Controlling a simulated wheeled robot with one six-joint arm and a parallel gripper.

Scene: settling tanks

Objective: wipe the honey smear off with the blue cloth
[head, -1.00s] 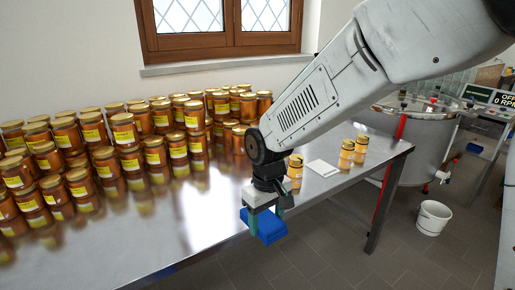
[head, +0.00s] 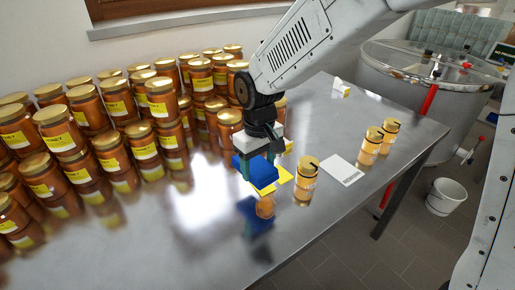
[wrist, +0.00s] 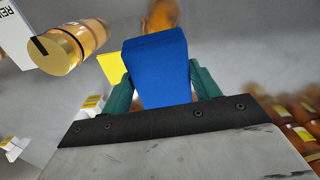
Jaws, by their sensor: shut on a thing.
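The blue cloth (head: 258,174), a folded block, is in my gripper (head: 262,160). The teal fingers are shut on it, and it fills the near middle of the wrist view (wrist: 158,70). The cloth hangs above the steel table, with its blue reflection below it. The honey smear (head: 265,208) is an amber patch on the table just in front of and below the cloth. In the wrist view an amber patch (wrist: 160,15) shows just beyond the cloth, partly hidden by it.
A yellow piece (head: 284,182) lies beside the smear, partly behind the cloth. A honey jar (head: 306,174) stands close on the right, then a white card (head: 343,170) and two jars (head: 370,147). Many stacked jars (head: 150,150) fill the left and back. The table's front is clear.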

